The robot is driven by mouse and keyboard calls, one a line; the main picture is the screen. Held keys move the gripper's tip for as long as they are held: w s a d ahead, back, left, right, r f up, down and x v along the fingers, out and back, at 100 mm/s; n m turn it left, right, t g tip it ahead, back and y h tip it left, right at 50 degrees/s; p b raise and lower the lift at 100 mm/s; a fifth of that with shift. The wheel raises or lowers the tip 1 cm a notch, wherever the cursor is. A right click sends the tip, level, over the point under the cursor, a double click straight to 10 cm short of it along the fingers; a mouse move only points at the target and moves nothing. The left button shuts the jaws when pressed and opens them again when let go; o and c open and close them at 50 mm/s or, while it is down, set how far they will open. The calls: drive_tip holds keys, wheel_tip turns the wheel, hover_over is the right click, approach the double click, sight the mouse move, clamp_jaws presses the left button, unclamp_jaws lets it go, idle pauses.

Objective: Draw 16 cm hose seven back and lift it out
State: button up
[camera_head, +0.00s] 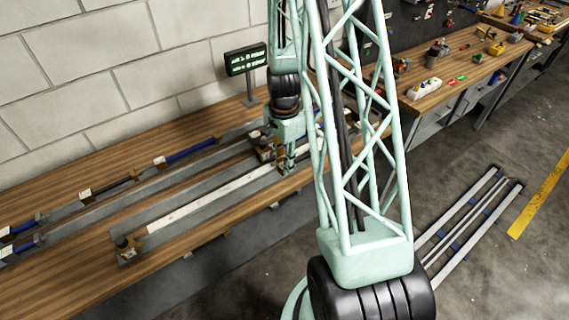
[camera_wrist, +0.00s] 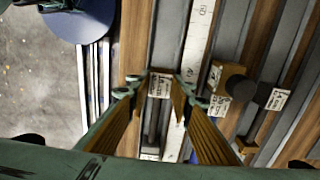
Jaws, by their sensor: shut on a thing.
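My gripper (camera_head: 286,160) is low over the bench, at the far part of the white scale strip (camera_head: 215,195). In the wrist view its two orange-padded fingers (camera_wrist: 159,84) stand on either side of a piece with a white printed label (camera_wrist: 159,86). A dark rod-like hose (camera_wrist: 151,122) runs from that label to a second label lower down. The print is too small to read, so I cannot tell the hose's number. The contact between pads and piece is partly hidden by the fingers. In the head view my gripper hides the held piece.
Blue hose (camera_head: 190,151) and black hose (camera_head: 110,188) lie on the rear rail. A wooden block with a dark knob (camera_wrist: 225,78) stands right of the scale strip. A small display (camera_head: 246,60) stands by the wall. Metal rails (camera_head: 470,220) lie on the floor.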

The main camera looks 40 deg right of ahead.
drive_tip(key=shift+w+a+b, duration=0.15)
drive_tip(key=shift+a+b, duration=0.15)
drive_tip(key=shift+a, duration=0.4)
drive_tip(key=shift+w+a+b, duration=0.1)
drive_tip(key=shift+a+b, duration=0.15)
drive_tip(key=shift+a, duration=0.45)
drive_tip(key=shift+r, duration=0.15)
wheel_tip(320, 180, up, 7)
drive_tip(key=p, duration=0.3)
idle(1.6)
drive_tip(key=shift+w, duration=0.1)
